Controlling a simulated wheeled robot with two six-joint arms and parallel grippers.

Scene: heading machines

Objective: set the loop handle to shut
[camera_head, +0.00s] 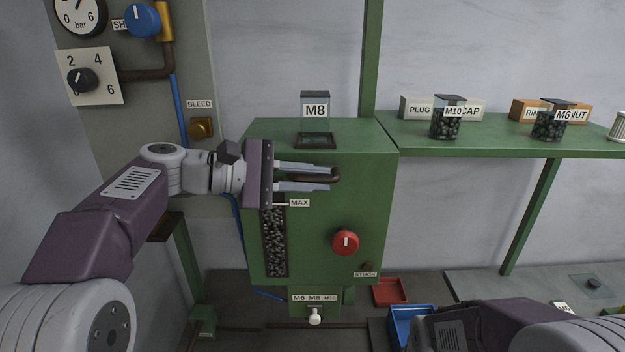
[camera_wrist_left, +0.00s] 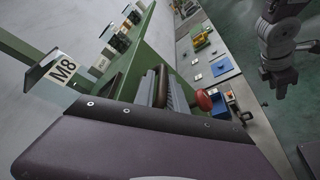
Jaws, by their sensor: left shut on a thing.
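The loop handle (camera_head: 333,175) is a dark brown bent bar on the upper front of the green machine box (camera_head: 370,210). My left gripper (camera_head: 308,178) reaches in from the left with its two fingers above and below the handle, shut on it. The handle's rounded right end sticks out past the fingertips. In the left wrist view the handle (camera_wrist_left: 161,88) shows between the grey fingers. Part of the handle is hidden by the fingers. My right arm shows at the lower right of the head view, but its gripper is not visible.
A red knob (camera_head: 345,242) sits below the handle. A clear M8 hopper (camera_head: 315,112) stands on the box top. A green shelf (camera_head: 480,143) with jars and labelled boxes is at right. Red (camera_head: 390,291) and blue (camera_head: 411,322) trays lie below. A gauge panel stands at left.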

